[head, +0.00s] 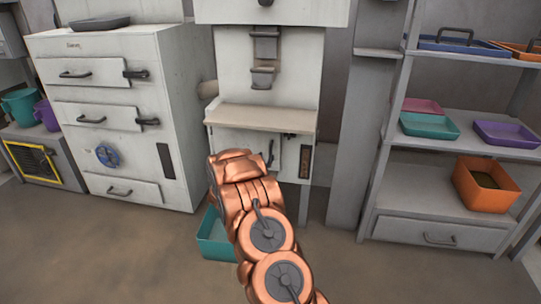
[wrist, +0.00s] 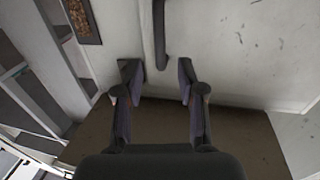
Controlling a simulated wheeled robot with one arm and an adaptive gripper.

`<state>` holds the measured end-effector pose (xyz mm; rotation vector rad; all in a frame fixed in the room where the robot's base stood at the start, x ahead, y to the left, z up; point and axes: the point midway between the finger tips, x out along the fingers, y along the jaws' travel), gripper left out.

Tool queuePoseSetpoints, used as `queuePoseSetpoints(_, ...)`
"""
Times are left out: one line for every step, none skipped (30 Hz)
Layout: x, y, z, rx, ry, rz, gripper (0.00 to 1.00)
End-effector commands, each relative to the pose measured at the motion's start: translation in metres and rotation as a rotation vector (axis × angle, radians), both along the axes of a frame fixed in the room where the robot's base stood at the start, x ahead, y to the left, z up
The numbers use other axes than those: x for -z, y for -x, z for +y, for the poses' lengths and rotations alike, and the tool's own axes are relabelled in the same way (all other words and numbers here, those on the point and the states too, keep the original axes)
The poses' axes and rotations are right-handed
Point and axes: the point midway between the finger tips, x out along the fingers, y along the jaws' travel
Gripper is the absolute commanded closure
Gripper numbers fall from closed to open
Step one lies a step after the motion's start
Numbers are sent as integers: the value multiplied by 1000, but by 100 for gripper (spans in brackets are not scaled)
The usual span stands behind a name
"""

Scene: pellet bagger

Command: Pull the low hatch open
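The low hatch (head: 233,137) is a pale panel beneath the ledge of the middle machine, partly hidden behind my copper arm. It looks shut. Its dark upright bar handle (head: 270,152) shows just past the arm. In the wrist view the handle (wrist: 160,35) runs down the pale hatch face (wrist: 215,45) from the top edge. My gripper (wrist: 159,77) is open and empty, its fingers apart on either side of the handle's line. The handle's end lies near the gap between the fingertips; I cannot tell whether it is between them in depth. The head view hides my gripper behind the arm.
A pellet window (head: 305,161) is right of the handle. A teal bin (head: 216,240) stands on the floor below the machine, partly behind my arm. A drawer cabinet (head: 120,105) is at left, a shelf rack (head: 375,140) at right. Floor is clear between machine and rack.

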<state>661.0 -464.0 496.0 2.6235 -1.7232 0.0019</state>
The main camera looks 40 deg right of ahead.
Motion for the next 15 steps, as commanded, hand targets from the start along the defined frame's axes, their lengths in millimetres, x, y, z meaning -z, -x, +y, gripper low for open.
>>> queuePoseSetpoints(2,-2,-7,1,0,-1,61)
queuePoseSetpoints(3,-3,-11,1,0,1,61)
queuePoseSetpoints(3,-5,-16,1,1,2,61)
queuePoseSetpoints(3,-7,-20,2,1,1,61)
queuePoseSetpoints(3,-9,-23,2,1,0,61)
queuePoseSetpoints(3,-11,-28,2,1,0,61)
queuePoseSetpoints(3,-12,-32,2,1,0,61)
queuePoseSetpoints(3,-14,-35,1,0,0,61)
queuePoseSetpoints(4,-16,-39,0,-1,2,61)
queuePoseSetpoints(4,-17,-41,0,-2,2,61)
queuePoseSetpoints(4,-18,-44,1,-2,3,61)
queuePoseSetpoints(3,-19,-47,1,-1,3,61)
queuePoseSetpoints(3,-20,-50,1,0,2,61)
queuePoseSetpoints(2,-21,-52,1,0,1,61)
queuePoseSetpoints(1,-22,-53,1,0,0,61)
